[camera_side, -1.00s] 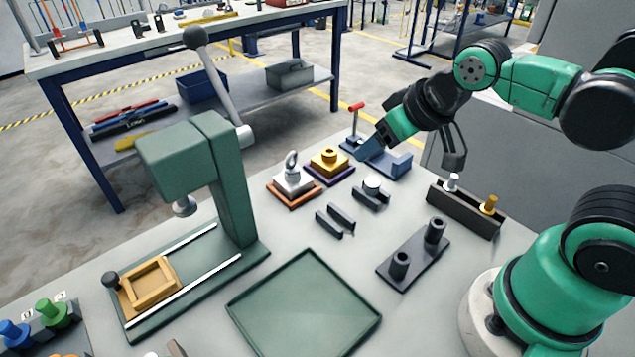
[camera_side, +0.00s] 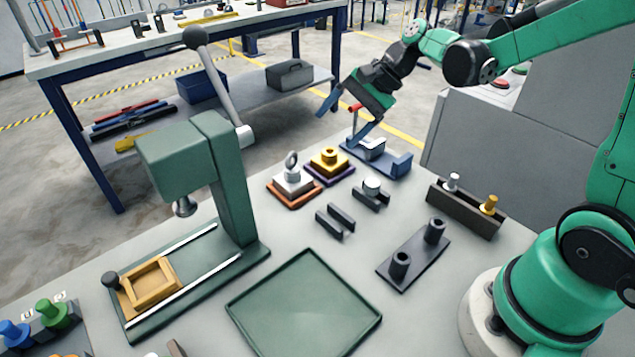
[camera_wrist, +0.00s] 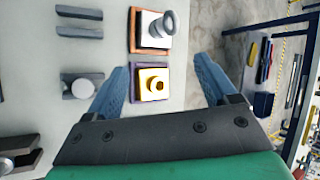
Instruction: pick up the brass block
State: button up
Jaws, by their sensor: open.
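The brass block (camera_side: 328,158) is a yellow square piece with a round boss on top. It sits on a purple-edged base (camera_side: 330,174) near the far edge of the table. In the wrist view the brass block (camera_wrist: 153,84) lies ahead of the jaws, left of the middle of the gap. My gripper (camera_side: 343,123) is open and empty. It is above the far end of the table, to the right of the block in the side view and apart from it. Its fingers (camera_wrist: 163,75) show blue-grey in the wrist view.
A silver block with a ring (camera_side: 292,179) stands on an orange base close beside the brass block. A blue fixture with a red-handled clamp (camera_side: 398,164) is under and beside my gripper. A green press (camera_side: 232,190) stands to the left. The green tray (camera_side: 304,308) is empty.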

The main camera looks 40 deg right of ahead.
aim_at(325, 153)
jog(key=w+d+f+m+y, duration=0.1)
jog(key=m, duration=0.1)
jog(key=w+d+f+m+y, duration=0.1)
jog(key=f+m, duration=0.1)
jog(key=w+d+f+m+y, duration=0.1)
jog(key=d, duration=0.1)
jog(key=shift+d+f+m+t+y, duration=0.1)
jog(key=shift+f+m+t+y, duration=0.05)
jog(key=shift+m+t+y, duration=0.2)
jog(key=d+f+m+y, duration=0.2)
jog(key=f+m, duration=0.1)
jog(key=shift+s+d+t, duration=0.2)
jog(key=shift+d+t, duration=0.05)
jog(key=shift+y, duration=0.25)
jog(key=shift+x, duration=2.85)
jog(key=shift+d, duration=0.1)
grip_shut()
